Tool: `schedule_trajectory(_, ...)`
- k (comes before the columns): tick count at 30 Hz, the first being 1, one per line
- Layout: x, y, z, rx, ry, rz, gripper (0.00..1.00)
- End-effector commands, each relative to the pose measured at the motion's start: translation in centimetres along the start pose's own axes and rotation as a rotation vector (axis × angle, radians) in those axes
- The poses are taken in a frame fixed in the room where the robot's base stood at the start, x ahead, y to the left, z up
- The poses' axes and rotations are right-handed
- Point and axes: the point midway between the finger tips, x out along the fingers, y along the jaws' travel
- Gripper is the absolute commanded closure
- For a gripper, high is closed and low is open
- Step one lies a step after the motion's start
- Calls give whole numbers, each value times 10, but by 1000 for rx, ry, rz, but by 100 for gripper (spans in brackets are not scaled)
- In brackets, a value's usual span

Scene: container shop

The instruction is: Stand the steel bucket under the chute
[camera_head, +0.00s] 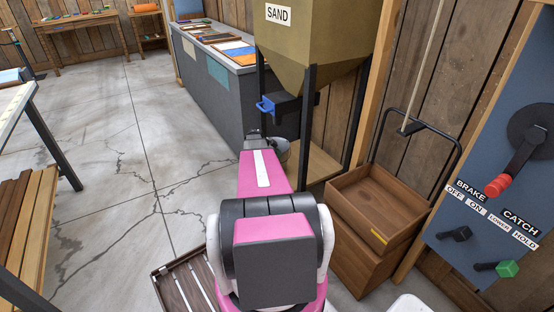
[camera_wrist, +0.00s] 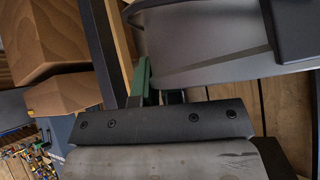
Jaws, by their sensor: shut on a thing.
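The sand hopper (camera_head: 315,50), olive and labelled SAND, stands on dark legs in the head view. Its dark chute (camera_head: 287,103) has a blue handle (camera_head: 265,105) at the front. The grey steel bucket (camera_head: 284,152) shows just below the chute, mostly hidden behind my pink arm. In the wrist view, its grey wall (camera_wrist: 205,45) fills the upper right, close to the fingers. My gripper (camera_wrist: 158,88) is shut on the bucket near its edge; the exact hold is partly hidden. I cannot tell whether the bucket touches the wooden base (camera_head: 322,165) under the hopper.
A long grey counter (camera_head: 215,85) with coloured panels is left of the hopper. A wooden crate stack on a trolley (camera_head: 378,205) and a blue lever panel (camera_head: 500,190) are at right. A slatted crate (camera_head: 180,280) lies beside me. The left floor is largely clear.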

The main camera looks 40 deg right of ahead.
Motion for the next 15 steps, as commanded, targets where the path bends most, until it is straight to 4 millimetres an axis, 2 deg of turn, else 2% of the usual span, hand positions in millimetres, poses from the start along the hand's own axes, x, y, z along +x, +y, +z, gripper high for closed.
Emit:
schedule_trajectory(6,20,2,19,0,1,1,100)
schedule_trajectory(12,20,3,20,0,0,0,100)
schedule_trajectory(13,20,3,20,0,0,1,86)
schedule_trajectory(15,20,3,20,0,0,1,67)
